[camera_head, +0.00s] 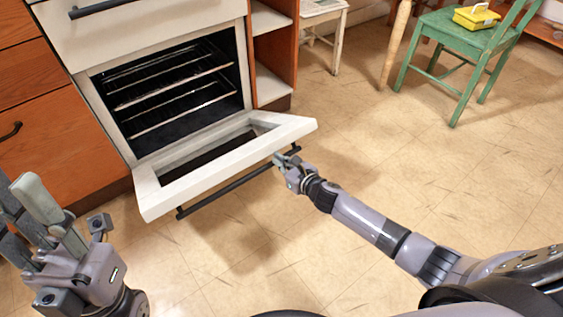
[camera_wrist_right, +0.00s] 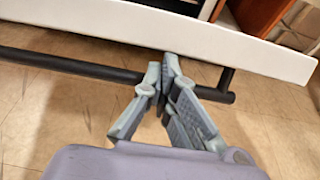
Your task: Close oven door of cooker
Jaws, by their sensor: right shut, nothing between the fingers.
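The white oven door (camera_head: 300,127) of the cooker (camera_head: 130,40) hangs open, tipped down towards me, with the dark oven inside and its racks showing. A dark bar handle (camera_head: 235,187) runs along the door's outer edge. My right gripper (camera_head: 280,160) is shut and empty, close to the right part of the handle. In the right wrist view the shut fingertips (camera_wrist_right: 168,60) overlap the handle (camera_wrist_right: 70,66) just below the door's edge (camera_wrist_right: 200,45); I cannot tell whether they touch it. My left gripper (camera_head: 45,215) is at the lower left, away from the door; its fingers look spread apart.
Orange wooden drawers (camera_head: 50,120) stand left of the cooker, and an open wooden shelf unit (camera_head: 273,50) stands right of it. A green chair (camera_head: 465,45) with a yellow box (camera_head: 476,17) is at the upper right. The tiled floor (camera_head: 400,170) between is clear.

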